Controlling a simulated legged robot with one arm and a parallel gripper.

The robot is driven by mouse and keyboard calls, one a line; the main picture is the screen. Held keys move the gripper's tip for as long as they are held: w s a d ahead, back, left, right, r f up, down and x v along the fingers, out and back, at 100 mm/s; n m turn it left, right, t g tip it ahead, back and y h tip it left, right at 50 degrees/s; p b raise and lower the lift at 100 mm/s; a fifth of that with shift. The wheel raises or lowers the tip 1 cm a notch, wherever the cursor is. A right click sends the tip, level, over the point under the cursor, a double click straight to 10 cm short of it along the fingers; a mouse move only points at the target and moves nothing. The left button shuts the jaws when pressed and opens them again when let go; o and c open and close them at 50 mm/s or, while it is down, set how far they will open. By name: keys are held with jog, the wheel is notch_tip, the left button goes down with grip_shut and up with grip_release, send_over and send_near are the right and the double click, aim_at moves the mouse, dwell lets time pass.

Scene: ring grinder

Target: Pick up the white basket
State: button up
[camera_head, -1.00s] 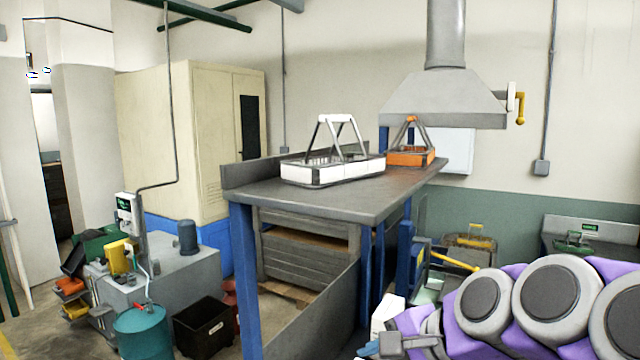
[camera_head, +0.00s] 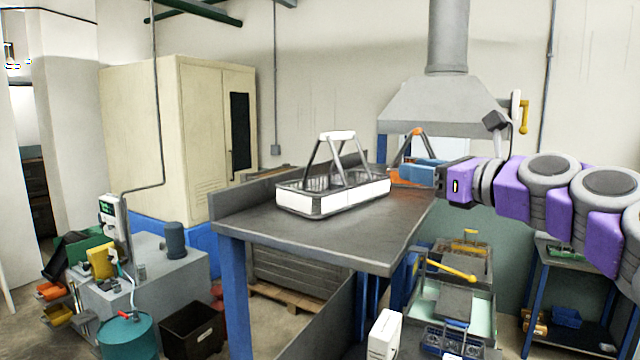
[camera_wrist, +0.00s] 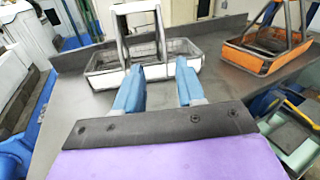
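The white basket (camera_head: 333,189) stands upright on the grey table, its handle raised with a white grip bar on top. In the wrist view the white basket (camera_wrist: 104,66) lies just beyond my fingers, and the handle's top is cut off by the frame edge. My gripper (camera_head: 402,172) is right of the basket in the head view, with blue fingers. In the wrist view my gripper (camera_wrist: 158,80) has its two blue fingers apart with nothing between them. I see no contact with the basket.
An orange basket (camera_wrist: 262,58) stands on the table to the right of the white one; my gripper partly hides it in the head view. The table (camera_head: 300,235) has a raised back edge. A grey hood (camera_head: 445,105) hangs behind. The table's front is clear.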

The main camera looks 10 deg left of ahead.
aim_at(373, 180)
jog(key=x, duration=0.4)
jog(key=w+d+x, duration=0.1)
jog(key=x, duration=0.2)
jog(key=shift+w+r, duration=0.15)
jog(key=w+a, duration=0.1)
jog(key=a, duration=0.2)
jog(key=w+a, duration=0.1)
jog(key=a, duration=0.1)
jog(key=shift+w+a, duration=0.3)
jog(key=shift+w+d, duration=0.1)
jog(key=shift+d, duration=0.45)
jog(key=shift+w+d+r, duration=0.15)
jog(key=shift+w+d, duration=0.05)
jog(key=shift+w+a, duration=0.15)
jog(key=shift+w, duration=0.35)
jog(key=a, duration=0.1)
jog(key=w+a, duration=0.1)
jog(key=a, duration=0.1)
jog(key=w+a, duration=0.1)
jog(key=shift+a, duration=0.35)
jog(key=shift+d+r, duration=0.15)
jog(key=shift+d, duration=0.85)
jog(key=shift+c, duration=1.3)
jog(key=shift+a, duration=0.85)
grip_shut()
jog(key=shift+d, duration=0.55)
jog(key=shift+a, duration=0.15)
